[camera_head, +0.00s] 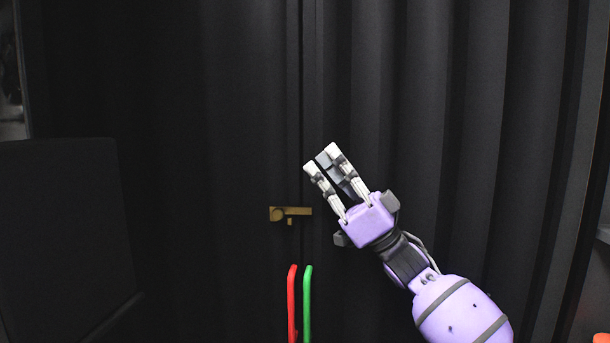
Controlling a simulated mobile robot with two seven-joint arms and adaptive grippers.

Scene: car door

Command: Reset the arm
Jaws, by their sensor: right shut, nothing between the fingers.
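My right gripper (323,162) is in the middle of the head view, on its purple arm that comes in from the lower right. Its pale fingers point up and to the left, and it is shut with nothing held. It shows above and to the right of a small brass latch (291,213) on the dark door (240,120). I cannot tell how far the fingers are from the door surface. My left gripper does not show.
A red handle (292,303) and a green handle (307,303) stand upright side by side below the latch. A dark panel (65,235) fills the lower left. Dark ribbed folds (480,120) cover the right side. A small orange thing (601,338) shows at the lower right corner.

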